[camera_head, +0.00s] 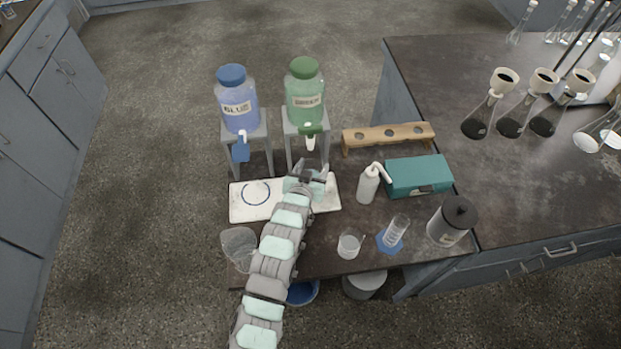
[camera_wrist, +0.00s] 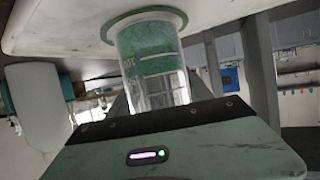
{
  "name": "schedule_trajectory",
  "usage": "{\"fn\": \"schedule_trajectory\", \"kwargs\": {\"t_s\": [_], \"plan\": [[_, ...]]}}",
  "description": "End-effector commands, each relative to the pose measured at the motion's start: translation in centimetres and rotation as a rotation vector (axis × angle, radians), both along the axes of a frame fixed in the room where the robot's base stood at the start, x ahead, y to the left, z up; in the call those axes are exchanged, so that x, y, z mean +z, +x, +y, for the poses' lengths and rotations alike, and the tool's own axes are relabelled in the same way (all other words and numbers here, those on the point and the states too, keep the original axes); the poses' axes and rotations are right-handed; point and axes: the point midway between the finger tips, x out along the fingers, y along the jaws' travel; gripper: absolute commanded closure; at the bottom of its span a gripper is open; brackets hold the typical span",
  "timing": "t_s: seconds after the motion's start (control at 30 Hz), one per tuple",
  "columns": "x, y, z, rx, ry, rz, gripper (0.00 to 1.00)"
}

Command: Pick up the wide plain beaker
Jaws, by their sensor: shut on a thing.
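My gripper (camera_head: 312,182) is at the white tray (camera_head: 243,212), under the green bottle's tap. It is shut on a clear glass beaker, which the wrist view shows beyond the gripper body as a clear cylinder (camera_wrist: 150,85) with green markings or green showing through. The wrist picture looks upside down; the beaker's base is at a green ring on the white tray and appears to touch it. The gripper mostly hides this beaker in the head view. A wide clear glass vessel (camera_head: 238,246) stands left of my arm. A small beaker (camera_head: 349,244) stands right of it.
The blue bottle (camera_head: 237,100) and green bottle (camera_head: 305,95) stand on grey stands behind the tray. A white wash bottle (camera_head: 368,185), teal box (camera_head: 418,176), wooden rack (camera_head: 388,136), measuring cylinder (camera_head: 396,232) and dark-lidded canister (camera_head: 450,222) are to the right. A blue ring marks the tray's left half.

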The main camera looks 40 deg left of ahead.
Motion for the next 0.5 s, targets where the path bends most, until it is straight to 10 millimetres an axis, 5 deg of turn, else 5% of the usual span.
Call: {"fn": "schedule_trajectory", "kwargs": {"t_s": [0.1,0.5], "plan": [[0.05,0.02,0.01,0.000,0.000,-0.001,1.00],[0.64,0.02,0.01,0.000,0.000,-0.001,1.00]]}}
